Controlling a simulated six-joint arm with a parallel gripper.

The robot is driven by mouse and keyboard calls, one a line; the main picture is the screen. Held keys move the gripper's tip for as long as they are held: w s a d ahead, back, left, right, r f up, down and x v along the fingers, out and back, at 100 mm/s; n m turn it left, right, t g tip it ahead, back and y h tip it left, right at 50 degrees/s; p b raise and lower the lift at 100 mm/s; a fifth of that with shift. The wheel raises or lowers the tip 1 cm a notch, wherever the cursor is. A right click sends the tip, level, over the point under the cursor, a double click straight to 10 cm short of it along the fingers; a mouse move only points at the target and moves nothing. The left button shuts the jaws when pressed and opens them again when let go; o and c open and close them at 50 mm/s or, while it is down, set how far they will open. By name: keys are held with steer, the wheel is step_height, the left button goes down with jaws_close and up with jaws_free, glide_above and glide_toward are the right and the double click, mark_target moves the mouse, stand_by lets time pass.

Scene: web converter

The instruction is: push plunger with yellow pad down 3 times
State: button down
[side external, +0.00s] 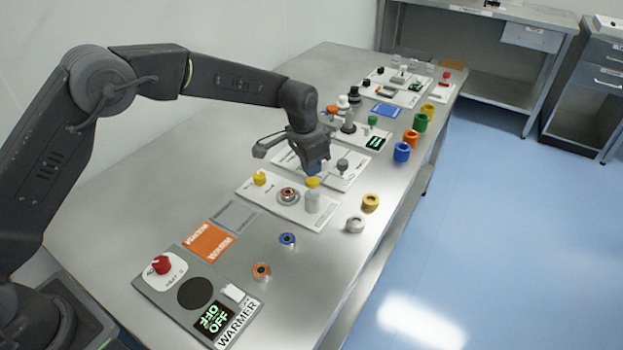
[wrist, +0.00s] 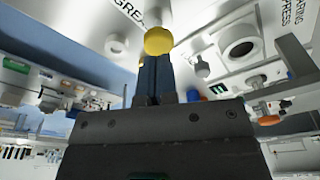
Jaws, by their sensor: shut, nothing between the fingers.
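The plunger's yellow pad (side external: 312,182) tops a white cylinder (side external: 311,201) on a white panel (side external: 270,205) at the middle of the table. My gripper (side external: 317,169) is shut and empty, pointing down just above the pad. In the wrist view, the yellow pad (wrist: 158,40) lies right at the tips of my closed blue fingers (wrist: 156,66). I cannot tell whether they touch it. The plunger's shaft is hidden behind the pad in the wrist view.
On the same panel stand a yellow knob (side external: 260,177) and a red-centred round part (side external: 288,196). Several coloured rings, including a yellow one (side external: 371,202) and a blue one (side external: 402,152), line the table's right edge. Another white panel (side external: 345,178) lies just behind my gripper.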

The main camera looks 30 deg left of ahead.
mark_target(312, 180)
steer(key=shift+f, duration=0.65)
steer(key=shift+f, duration=1.35)
steer(key=shift+r, duration=2.2)
steer(key=shift+f, duration=0.4)
steer(key=shift+f, duration=0.35)
steer(key=shift+f, duration=0.35)
